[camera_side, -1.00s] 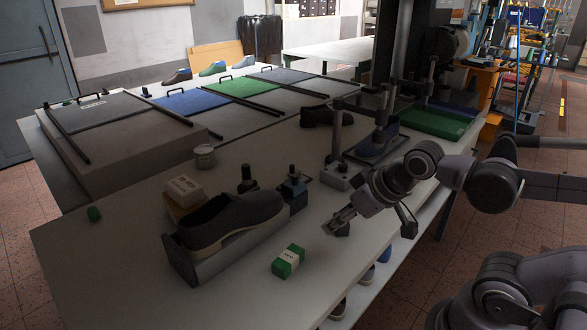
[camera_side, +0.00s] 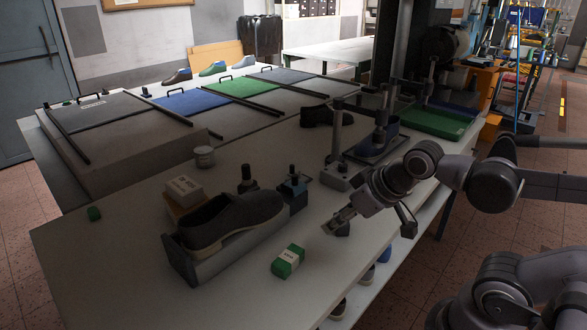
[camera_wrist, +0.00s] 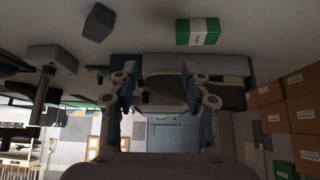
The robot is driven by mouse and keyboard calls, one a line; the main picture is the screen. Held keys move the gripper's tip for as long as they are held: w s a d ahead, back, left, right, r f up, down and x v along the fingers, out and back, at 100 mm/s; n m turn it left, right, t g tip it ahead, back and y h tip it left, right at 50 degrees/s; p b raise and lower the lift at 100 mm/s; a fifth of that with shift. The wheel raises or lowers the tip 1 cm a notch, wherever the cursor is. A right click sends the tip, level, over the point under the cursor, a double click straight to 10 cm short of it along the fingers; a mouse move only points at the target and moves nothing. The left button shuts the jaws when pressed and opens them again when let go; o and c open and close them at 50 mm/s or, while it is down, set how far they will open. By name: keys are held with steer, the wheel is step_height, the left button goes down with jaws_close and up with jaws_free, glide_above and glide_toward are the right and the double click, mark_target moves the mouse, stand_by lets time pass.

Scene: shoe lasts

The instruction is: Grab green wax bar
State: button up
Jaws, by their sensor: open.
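The green wax bar (camera_side: 288,261) with a white paper band lies on the white table near its front edge, in front of the grey shoe. In the wrist view the green wax bar (camera_wrist: 197,32) shows at the top, right of centre, beyond the fingertips. My gripper (camera_side: 338,222) is to the right of the bar in the side view and apart from it. In the wrist view the two fingers of my gripper (camera_wrist: 158,72) are spread with nothing held between them.
A grey shoe (camera_side: 232,219) sits in a metal holder (camera_side: 222,262) left of the bar. A small dark block (camera_side: 343,229) is near my gripper. Stacked boxes (camera_side: 183,190), a tin (camera_side: 204,156) and a small green block (camera_side: 94,213) stand farther back. The table's front left is clear.

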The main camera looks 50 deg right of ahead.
steer(key=o, duration=0.3)
steer(key=m+g, duration=0.7)
steer(key=m, duration=1)
glide_above(288, 256)
steer(key=f, duration=0.5)
steer(key=shift+w+f, duration=0.2)
steer(key=shift+f, duration=0.1)
steer(key=shift+s+f, duration=0.15)
steer(key=shift+f, duration=1.4)
steer(key=shift+s+f, duration=0.1)
steer(key=shift+f, duration=1.45)
